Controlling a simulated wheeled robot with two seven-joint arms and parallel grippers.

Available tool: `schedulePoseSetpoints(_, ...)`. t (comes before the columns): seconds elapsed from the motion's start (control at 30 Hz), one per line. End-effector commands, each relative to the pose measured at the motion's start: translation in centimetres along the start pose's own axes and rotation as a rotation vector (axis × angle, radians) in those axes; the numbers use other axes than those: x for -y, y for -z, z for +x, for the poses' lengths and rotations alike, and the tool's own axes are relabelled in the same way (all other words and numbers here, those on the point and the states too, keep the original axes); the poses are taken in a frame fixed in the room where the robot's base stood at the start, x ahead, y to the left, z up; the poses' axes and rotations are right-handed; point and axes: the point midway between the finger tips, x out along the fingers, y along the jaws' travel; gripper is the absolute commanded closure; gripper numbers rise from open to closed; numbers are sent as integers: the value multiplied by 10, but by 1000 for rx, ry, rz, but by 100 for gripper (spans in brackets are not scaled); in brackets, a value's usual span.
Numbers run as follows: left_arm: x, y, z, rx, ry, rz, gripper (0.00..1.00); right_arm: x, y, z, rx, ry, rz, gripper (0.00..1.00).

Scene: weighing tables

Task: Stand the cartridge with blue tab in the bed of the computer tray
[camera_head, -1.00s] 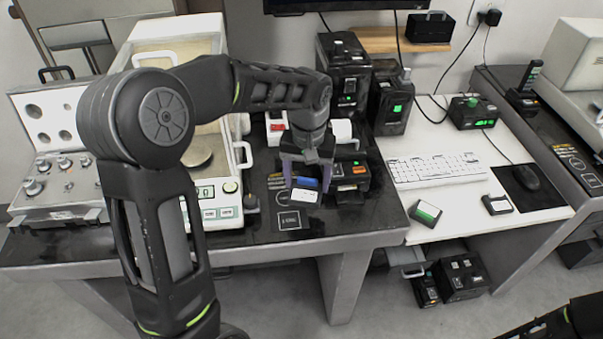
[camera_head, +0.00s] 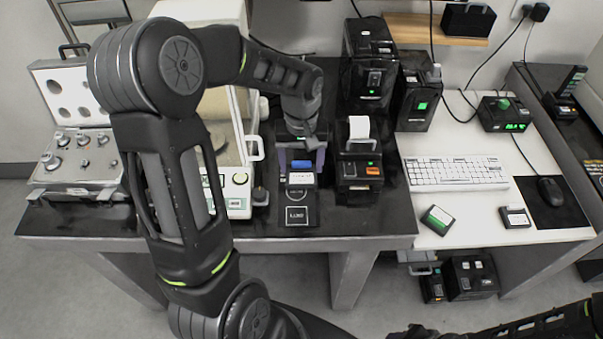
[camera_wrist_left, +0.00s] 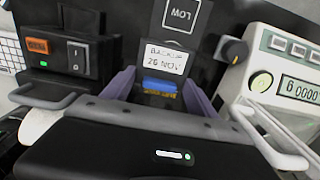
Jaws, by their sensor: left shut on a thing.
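The cartridge with blue tab (camera_head: 301,178) is dark with a white label; the wrist view shows handwriting on the label (camera_wrist_left: 167,57) and the blue tab (camera_wrist_left: 160,86) nearest me. My left gripper (camera_head: 301,163) is shut on it, with a purple finger on each side, over the black table by the printed squares. Whether the cartridge touches the table I cannot tell. I cannot tell which part is the computer tray; two black computer-like towers (camera_head: 370,75) stand at the back. My right arm shows at the lower right; its gripper is not clearly visible.
A black printer (camera_head: 359,172) stands close right of the gripper, a scale (camera_head: 238,190) close left. The white desk (camera_head: 470,215) holds a keyboard (camera_head: 455,172), a green-label cartridge (camera_head: 438,220) and another cartridge (camera_head: 515,217). A weight case (camera_head: 82,160) is far left.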

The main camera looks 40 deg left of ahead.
Motion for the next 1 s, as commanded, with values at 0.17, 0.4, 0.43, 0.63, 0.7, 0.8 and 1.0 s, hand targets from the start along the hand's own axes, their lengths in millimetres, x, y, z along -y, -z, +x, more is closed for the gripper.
schedulePoseSetpoints(0.17, 0, 0, 7, -1, 0, 0, 74, 0, 0, -1, 0, -1, 0, 64)
schedulePoseSetpoints(0.4, 0, 0, 10, 1, 0, 0, 74, 0, 0, -1, 0, -1, 0, 64)
schedulePoseSetpoints(0.43, 0, 0, 13, 2, 1, 0, 74, 0, 0, -2, 1, -1, 0, 64)
schedulePoseSetpoints(0.63, 0, 0, 39, 3, 2, 0, 74, 1, -1, -5, 1, -2, 1, 64)
schedulePoseSetpoints(0.7, 0, 0, 44, 1, 0, 0, 74, 1, -1, -5, 1, -2, 1, 64)
schedulePoseSetpoints(0.8, 0, 0, 44, 0, 0, -1, 74, 1, -1, -4, 1, -2, 1, 64)
schedulePoseSetpoints(1.0, 0, 0, 46, 0, 0, 0, 74, 0, 0, -2, 1, -2, 1, 64)
